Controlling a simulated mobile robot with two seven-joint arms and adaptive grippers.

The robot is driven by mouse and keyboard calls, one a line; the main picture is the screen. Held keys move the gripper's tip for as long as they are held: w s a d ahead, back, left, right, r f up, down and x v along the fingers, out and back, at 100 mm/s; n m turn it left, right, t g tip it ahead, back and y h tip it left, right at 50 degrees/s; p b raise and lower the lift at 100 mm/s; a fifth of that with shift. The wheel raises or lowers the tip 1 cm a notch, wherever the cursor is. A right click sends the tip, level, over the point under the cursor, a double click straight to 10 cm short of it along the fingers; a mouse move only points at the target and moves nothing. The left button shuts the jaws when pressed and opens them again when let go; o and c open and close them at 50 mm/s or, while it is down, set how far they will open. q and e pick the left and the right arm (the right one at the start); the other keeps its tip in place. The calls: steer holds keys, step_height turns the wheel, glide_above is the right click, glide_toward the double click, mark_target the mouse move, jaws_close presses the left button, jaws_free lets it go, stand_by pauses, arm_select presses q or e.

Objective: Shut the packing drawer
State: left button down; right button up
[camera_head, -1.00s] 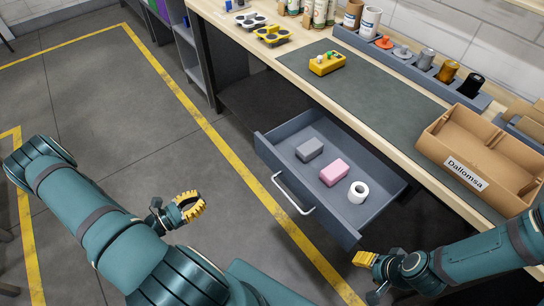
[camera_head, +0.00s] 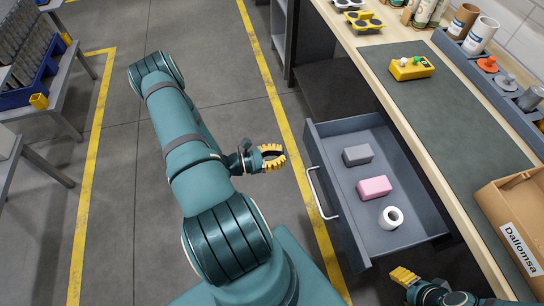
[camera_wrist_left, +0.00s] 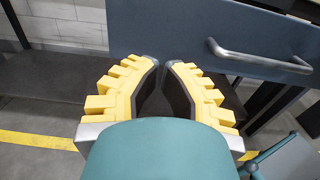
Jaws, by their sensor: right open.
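The blue-grey packing drawer (camera_head: 345,222) is pulled out from under the bench in the head view. It holds a grey block (camera_head: 357,154), a pink block (camera_head: 374,187) and a white ring-shaped roll (camera_head: 391,217). Its pale bar handle (camera_head: 319,193) is on the front face; the handle (camera_wrist_left: 259,58) also shows at upper right in the left wrist view. My left gripper (camera_head: 271,157) is beside the drawer front, left of the handle, apart from it. Its yellow fingers (camera_wrist_left: 163,67) are empty with a narrow gap between the tips. My right gripper (camera_head: 402,276) is open near the drawer's near right corner.
The bench top holds a green mat (camera_head: 432,110), a yellow device (camera_head: 411,68) and a cardboard box (camera_head: 510,225) labelled Dallomsa. Clear grey floor with a yellow line (camera_head: 283,120) lies left of the drawer. A rack (camera_head: 28,75) stands at far left.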

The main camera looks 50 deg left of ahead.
mark_target(311, 149)
arm_select(q)
steer(key=b+x, duration=0.1)
steer(key=x, duration=0.7)
steer(key=shift+w+d, duration=0.1)
arm_select(e)
steer(key=shift+w+f, duration=0.2)
steer(key=shift+f, duration=0.45)
arm_select(q)
steer(key=shift+w, duration=0.15)
